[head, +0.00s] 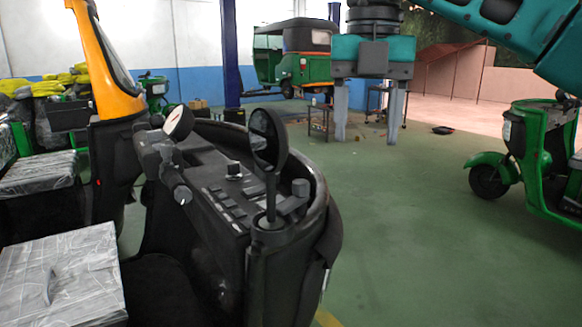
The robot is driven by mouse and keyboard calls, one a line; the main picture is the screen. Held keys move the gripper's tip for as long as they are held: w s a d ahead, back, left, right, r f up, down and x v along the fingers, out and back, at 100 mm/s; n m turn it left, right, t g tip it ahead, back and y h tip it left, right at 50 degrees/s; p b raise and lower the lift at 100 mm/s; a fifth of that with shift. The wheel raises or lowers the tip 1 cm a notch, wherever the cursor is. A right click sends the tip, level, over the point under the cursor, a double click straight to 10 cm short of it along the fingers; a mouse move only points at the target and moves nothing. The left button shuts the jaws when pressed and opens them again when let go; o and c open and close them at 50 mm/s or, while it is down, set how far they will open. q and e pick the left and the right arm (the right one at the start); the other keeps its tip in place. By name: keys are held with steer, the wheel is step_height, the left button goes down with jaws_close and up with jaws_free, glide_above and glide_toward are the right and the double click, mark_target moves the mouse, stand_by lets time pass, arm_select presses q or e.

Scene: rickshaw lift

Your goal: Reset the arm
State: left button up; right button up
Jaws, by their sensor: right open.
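My right gripper (367,138) hangs at the top centre of the head view, pointing down. Its two grey fingers are spread wide apart with nothing between them. My teal right arm crosses the upper right corner. The gripper is in front of the far floor and touches nothing that I can see. My left gripper is out of view.
A black vehicle front with a button panel (225,196) and round mirror (267,139) fills the near left. Plastic-wrapped seats (62,283) lie beside it. A green rickshaw (285,60) stands behind; another green vehicle (530,150) is right. Green floor (430,240) is clear.

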steer(key=w+d+m+y, duration=0.1)
steer(key=d+m+y, duration=0.15)
steer(key=d, duration=1.25)
steer(key=s+a+f+y, duration=0.1)
steer(key=a+f+y, duration=1.4)
steer(key=a+f, duration=0.6)
steer(key=s+d+f+m+t+h, duration=0.1)
steer(key=d+f+m+t+h, duration=0.2)
steer(key=d+f+m+t, duration=0.45)
steer(key=s+d+f+m+t+h, duration=0.1)
steer(key=d+f+m+t+h, duration=0.25)
steer(key=f+m+t, duration=0.55)
steer(key=s+d+f+m+g+h, duration=0.35)
steer(key=s+d+f+h, duration=0.2)
steer(key=s+f, duration=0.3)
steer(key=s+d+f+m+g+h, duration=0.3)
steer(key=s+d+f+m+h, duration=0.1)
steer(key=s+d+f, duration=0.4)
arm_select(q)
steer(key=p, duration=0.1)
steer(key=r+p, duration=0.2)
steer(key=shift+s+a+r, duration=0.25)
arm_select(e)
steer(key=a+r+m, duration=0.3)
steer(key=a+m, duration=0.1)
steer(key=a, duration=0.6)
steer(key=shift+s+a+r+t, duration=0.2)
steer(key=shift+s+r+t, duration=0.05)
steer(key=shift+r+t, duration=0.15)
